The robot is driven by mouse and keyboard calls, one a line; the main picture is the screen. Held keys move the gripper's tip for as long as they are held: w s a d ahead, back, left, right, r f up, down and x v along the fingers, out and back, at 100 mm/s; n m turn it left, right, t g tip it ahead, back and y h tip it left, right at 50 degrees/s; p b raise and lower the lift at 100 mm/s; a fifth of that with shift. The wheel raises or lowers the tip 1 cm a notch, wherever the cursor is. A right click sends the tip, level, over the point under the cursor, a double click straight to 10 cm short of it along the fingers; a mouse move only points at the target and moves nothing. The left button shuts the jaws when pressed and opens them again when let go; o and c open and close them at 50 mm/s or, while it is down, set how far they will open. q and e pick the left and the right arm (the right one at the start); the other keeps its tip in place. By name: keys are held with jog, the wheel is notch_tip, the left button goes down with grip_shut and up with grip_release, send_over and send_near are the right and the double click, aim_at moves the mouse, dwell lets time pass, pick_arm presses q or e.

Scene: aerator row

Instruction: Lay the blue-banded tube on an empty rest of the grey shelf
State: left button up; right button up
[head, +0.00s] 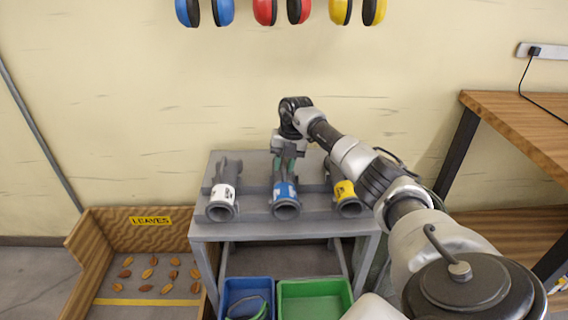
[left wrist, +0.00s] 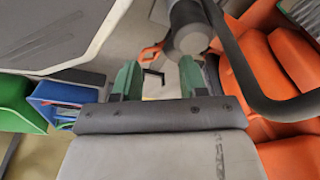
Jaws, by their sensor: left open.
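The blue-banded tube (head: 286,195) lies in the middle of the grey shelf (head: 255,229), with its open round end toward me. A white-banded tube (head: 222,196) lies to its left and a yellow-banded tube (head: 346,192) to its right. My right gripper (head: 284,166) points down over the rear part of the blue-banded tube, its green fingertips at the tube's body. I cannot tell whether they press on it. My left gripper shows only in the left wrist view (left wrist: 158,80), open, with nothing held between its green fingers.
A blue bin (head: 224,286) and a green bin (head: 315,287) stand below the shelf. A wooden leaves box (head: 85,240) is at the left and a wooden bench (head: 525,120) at the right. An orange machine (left wrist: 285,75) is close to my left gripper. Ear defenders hang above.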

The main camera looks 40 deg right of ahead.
jog(key=shift+o, duration=0.9)
jog(key=shift+r, duration=0.2)
pick_arm(q)
jog(key=s+f, duration=0.1)
jog(key=s, duration=0.1)
jog(key=f+p, duration=0.1)
jog(key=shift+s+a+f, duration=0.25)
jog(key=shift+s+f, duration=0.05)
jog(key=shift+s, duration=0.1)
pick_arm(e)
jog(key=v, duration=1)
jog(key=shift+r, duration=0.2)
